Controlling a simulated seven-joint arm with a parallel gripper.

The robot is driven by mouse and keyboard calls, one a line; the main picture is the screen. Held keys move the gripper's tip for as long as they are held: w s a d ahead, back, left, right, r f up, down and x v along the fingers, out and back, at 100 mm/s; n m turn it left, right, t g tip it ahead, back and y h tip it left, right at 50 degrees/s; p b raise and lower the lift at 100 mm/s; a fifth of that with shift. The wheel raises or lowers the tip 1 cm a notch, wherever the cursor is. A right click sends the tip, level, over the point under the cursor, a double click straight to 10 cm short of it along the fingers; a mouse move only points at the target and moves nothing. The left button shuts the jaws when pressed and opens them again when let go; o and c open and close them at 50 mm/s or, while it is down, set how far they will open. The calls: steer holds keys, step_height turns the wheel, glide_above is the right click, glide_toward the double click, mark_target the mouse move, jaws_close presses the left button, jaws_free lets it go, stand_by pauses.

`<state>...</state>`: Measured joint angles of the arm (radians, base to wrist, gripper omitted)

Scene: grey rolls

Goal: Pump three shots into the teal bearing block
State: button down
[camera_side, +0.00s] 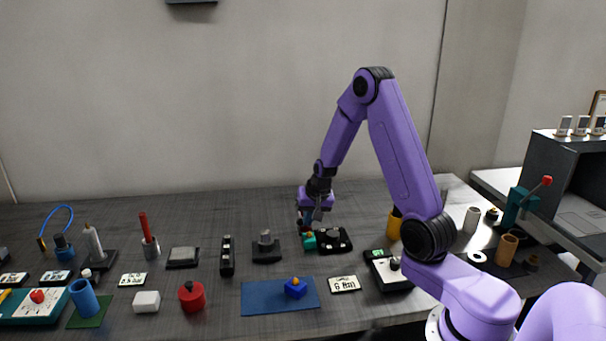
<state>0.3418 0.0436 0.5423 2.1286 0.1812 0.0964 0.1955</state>
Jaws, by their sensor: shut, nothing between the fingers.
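My purple gripper (306,226) points down over the middle of the bench and is shut, with nothing seen between its fingers. A small teal block (309,241) sits right below the fingertips. Whether the fingers touch it cannot be told at this size, and they partly cover its top. A dark flat unit with round parts (335,240) stands against the teal block's right side. No pump can be made out for certain.
A dark grey pedestal (266,250) stands left of the gripper, and a yellow cylinder (394,225) right. A red canister (191,297) and several tools fill the left side.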

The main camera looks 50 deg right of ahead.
steer(key=shift+s, duration=0.1)
stand_by(0.5)
steer(key=s+a+r, duration=0.3)
steer(key=s+r, duration=0.5)
steer(key=r, duration=0.1)
steer(key=shift+s+a, duration=0.25)
steer(key=shift+a, duration=0.15)
